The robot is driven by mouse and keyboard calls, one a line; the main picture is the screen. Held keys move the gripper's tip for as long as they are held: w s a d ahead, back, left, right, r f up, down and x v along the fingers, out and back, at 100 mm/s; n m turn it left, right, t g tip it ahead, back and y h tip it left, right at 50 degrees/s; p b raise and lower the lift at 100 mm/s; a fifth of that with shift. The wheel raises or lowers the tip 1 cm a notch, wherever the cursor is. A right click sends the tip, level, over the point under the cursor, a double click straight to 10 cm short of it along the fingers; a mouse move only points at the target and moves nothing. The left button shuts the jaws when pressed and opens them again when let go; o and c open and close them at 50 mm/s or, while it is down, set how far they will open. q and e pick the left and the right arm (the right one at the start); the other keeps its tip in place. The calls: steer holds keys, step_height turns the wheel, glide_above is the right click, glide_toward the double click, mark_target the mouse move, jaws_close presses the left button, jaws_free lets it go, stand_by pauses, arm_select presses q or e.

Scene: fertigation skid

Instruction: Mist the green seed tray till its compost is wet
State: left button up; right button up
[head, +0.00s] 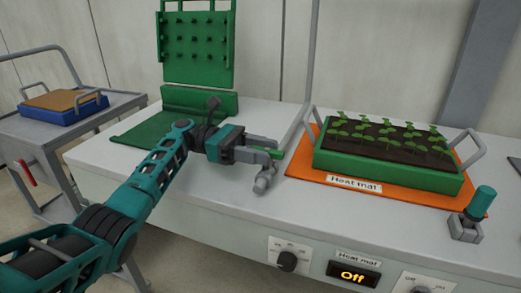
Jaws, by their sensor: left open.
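The green seed tray (385,173) sits on the orange heat mat (300,172) at the right of the bench in the head view. Several seedlings stand in its dark brown compost (390,146); I cannot tell how wet it is. My left gripper (272,157) is open over the bench, left of the tray and apart from it. A grey fitting (264,182) with a small green part stands at its fingertips, partly hidden by them. I see nothing held. My right gripper is not in view.
A grey fitting with a teal knob (483,201) stands at the bench's front right. A green pegged board (197,50) stands behind. A blue tray (65,114) is on a trolley at left.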

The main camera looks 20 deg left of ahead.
arm_select(q)
steer(key=a, duration=0.7)
steer(key=shift+w+a+b, duration=0.1)
steer(key=shift+w+b, duration=0.15)
steer(key=shift+b, duration=0.05)
steer(key=a+b, duration=0.3)
steer(key=shift+a+f, duration=0.3)
steer(key=shift+a, duration=0.05)
steer(key=shift+w+a+b, duration=0.1)
steer(key=shift+a+b, duration=0.4)
steer(key=shift+b, duration=0.35)
steer(key=shift+a+r+b, duration=0.15)
steer(key=shift+a+b, duration=0.05)
steer(key=shift+b, duration=0.1)
steer(key=shift+a+r, duration=0.15)
steer(key=shift+a, duration=0.15)
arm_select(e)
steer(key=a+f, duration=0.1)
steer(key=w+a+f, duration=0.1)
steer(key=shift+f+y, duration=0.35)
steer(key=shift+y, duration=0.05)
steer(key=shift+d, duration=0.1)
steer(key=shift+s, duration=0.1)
